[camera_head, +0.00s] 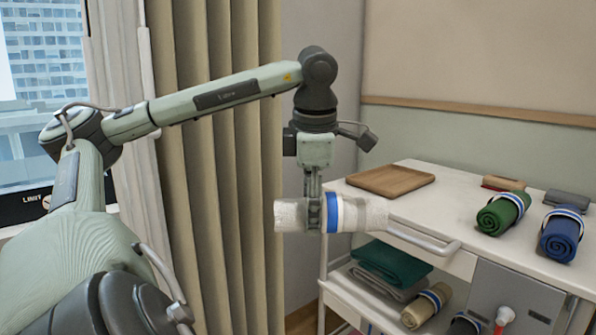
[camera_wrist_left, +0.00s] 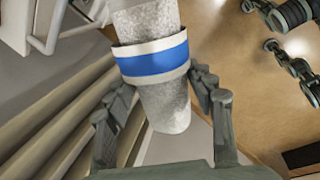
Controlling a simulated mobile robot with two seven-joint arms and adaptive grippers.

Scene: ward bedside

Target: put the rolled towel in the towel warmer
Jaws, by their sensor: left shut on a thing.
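My left gripper (camera_head: 314,228) is shut on a white rolled towel (camera_head: 358,215) with a blue band. It holds the roll roughly level, in the air, in front of the left end of the white cart. In the left wrist view the rolled towel (camera_wrist_left: 165,105) lies between the fingers (camera_wrist_left: 162,88), its band just ahead of them. A grey panel (camera_head: 510,295) with a red-and-white knob shows in the cart's lower right; I cannot tell whether it is the towel warmer.
The white cart (camera_head: 455,200) carries a wooden tray (camera_head: 390,180), a green rolled towel (camera_head: 503,213) and a blue rolled towel (camera_head: 562,234). A rail (camera_head: 425,242) runs along its edge. Folded cloths (camera_head: 392,262) and a beige roll (camera_head: 426,305) lie below. Curtains (camera_head: 225,160) hang behind my arm.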

